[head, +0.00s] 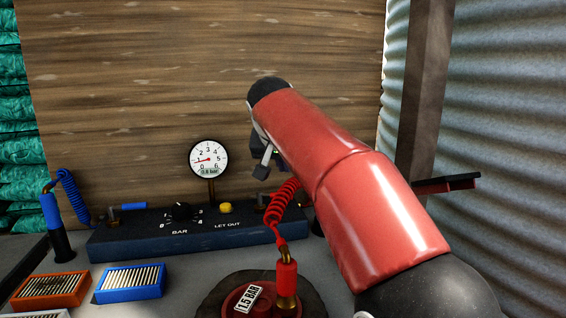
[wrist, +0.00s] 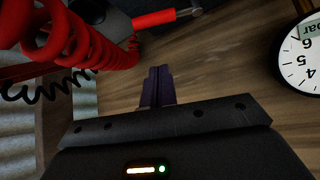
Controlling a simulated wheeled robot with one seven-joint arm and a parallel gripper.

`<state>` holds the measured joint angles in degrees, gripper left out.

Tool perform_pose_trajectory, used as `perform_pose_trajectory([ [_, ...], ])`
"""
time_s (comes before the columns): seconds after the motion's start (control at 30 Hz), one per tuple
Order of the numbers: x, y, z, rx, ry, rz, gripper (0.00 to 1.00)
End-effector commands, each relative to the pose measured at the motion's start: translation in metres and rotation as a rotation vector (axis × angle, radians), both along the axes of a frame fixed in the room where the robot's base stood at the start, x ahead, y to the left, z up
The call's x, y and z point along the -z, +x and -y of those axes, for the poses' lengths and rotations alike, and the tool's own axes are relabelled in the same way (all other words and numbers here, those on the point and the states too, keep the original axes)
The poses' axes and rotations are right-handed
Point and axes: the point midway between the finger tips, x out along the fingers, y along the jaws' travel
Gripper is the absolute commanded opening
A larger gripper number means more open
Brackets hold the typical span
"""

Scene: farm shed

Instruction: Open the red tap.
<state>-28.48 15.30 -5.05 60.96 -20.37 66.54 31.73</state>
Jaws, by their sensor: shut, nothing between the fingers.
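The red tap handle (wrist: 155,19) shows at the top of the wrist view as a red bar with a metal end. It lies beyond the fingertips and beside the red coiled hose (wrist: 70,35). In the head view I cannot make the handle out behind my arm. My gripper (head: 262,172) is above the right part of the blue panel (head: 150,240). In the wrist view its dark fingers (wrist: 157,72) are together with nothing between them. They look apart from the handle.
A gauge (head: 208,158) stands behind the panel, which has a black knob (head: 181,211) and a yellow button (head: 225,207). The red hose (head: 281,205) runs to a connector (head: 287,282) by a "1.5 BAR" label. Orange (head: 50,290) and blue (head: 131,283) blocks lie front left.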

Motion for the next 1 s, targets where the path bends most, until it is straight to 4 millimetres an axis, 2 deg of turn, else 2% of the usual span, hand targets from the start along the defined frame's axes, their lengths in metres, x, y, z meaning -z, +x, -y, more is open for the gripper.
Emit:
perform_pose_trajectory([
  [0.03,0.012,0.008,0.001,0.002,-0.001,-0.002,0.0],
  [0.3,0.055,0.047,0.005,0.001,0.0,-0.001,0.0],
  [0.4,0.06,0.029,0.002,-0.003,0.003,0.003,0.0],
  [0.6,0.06,0.009,0.0,-0.001,0.003,0.002,0.0],
  [1.0,0.057,0.005,0.0,0.0,0.001,0.0,0.0],
])
